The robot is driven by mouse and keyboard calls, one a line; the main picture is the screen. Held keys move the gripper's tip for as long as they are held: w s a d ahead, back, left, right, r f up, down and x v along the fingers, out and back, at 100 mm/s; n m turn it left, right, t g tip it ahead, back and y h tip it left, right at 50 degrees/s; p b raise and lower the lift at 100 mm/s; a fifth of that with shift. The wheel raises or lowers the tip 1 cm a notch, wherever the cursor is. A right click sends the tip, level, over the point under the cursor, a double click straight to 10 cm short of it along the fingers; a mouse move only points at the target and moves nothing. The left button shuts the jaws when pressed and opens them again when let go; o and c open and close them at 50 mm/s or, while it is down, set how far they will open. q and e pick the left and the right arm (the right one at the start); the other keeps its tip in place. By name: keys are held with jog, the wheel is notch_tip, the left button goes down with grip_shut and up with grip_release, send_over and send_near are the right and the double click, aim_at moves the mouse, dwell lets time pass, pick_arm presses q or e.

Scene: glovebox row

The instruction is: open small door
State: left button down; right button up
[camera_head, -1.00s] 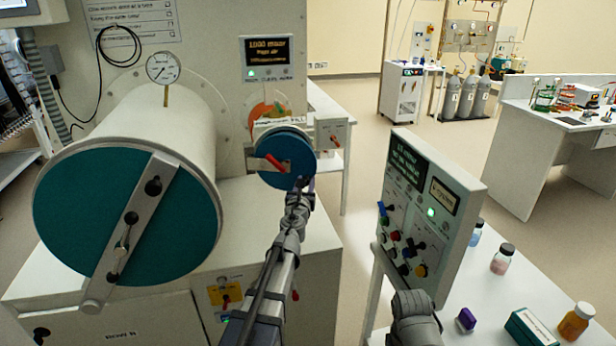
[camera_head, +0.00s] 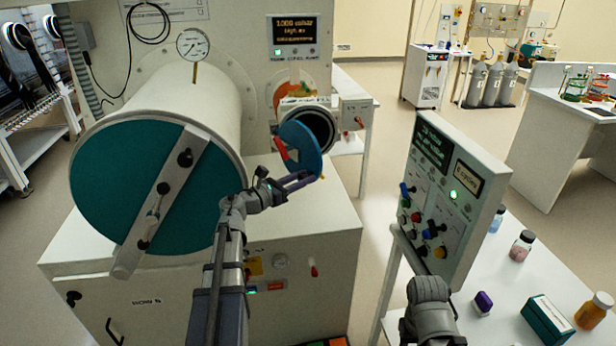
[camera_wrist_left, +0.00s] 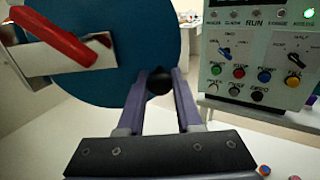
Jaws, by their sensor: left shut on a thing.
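The small door (camera_head: 306,143) is a blue round disc with a red handle (camera_head: 281,148). It stands swung partly away from the small round port (camera_head: 318,122), whose dark inside shows. My left gripper (camera_head: 308,180) is at the door's lower edge. In the left wrist view the door (camera_wrist_left: 120,85) fills the upper left, with its red handle (camera_wrist_left: 65,35) on a pale bar. There the left gripper (camera_wrist_left: 160,82) has its fingers on both sides of a dark round knob (camera_wrist_left: 158,80) and is shut on it.
A large teal-ended chamber (camera_head: 190,235) with a gauge stands left of the small port. A control panel (camera_head: 455,190) with knobs and buttons stands close on the right, on a white table with a green box (camera_head: 547,318) and bottles. Floor shows between them.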

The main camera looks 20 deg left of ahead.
pick_arm(q)
jog(key=shift+s+a, duration=0.15)
dwell(0.3)
jog(key=c, duration=0.6)
grip_release()
jog(key=shift+s, duration=0.1)
jog(key=v, duration=0.7)
jog(key=shift+s+a, duration=0.2)
jog(key=shift+s, duration=0.05)
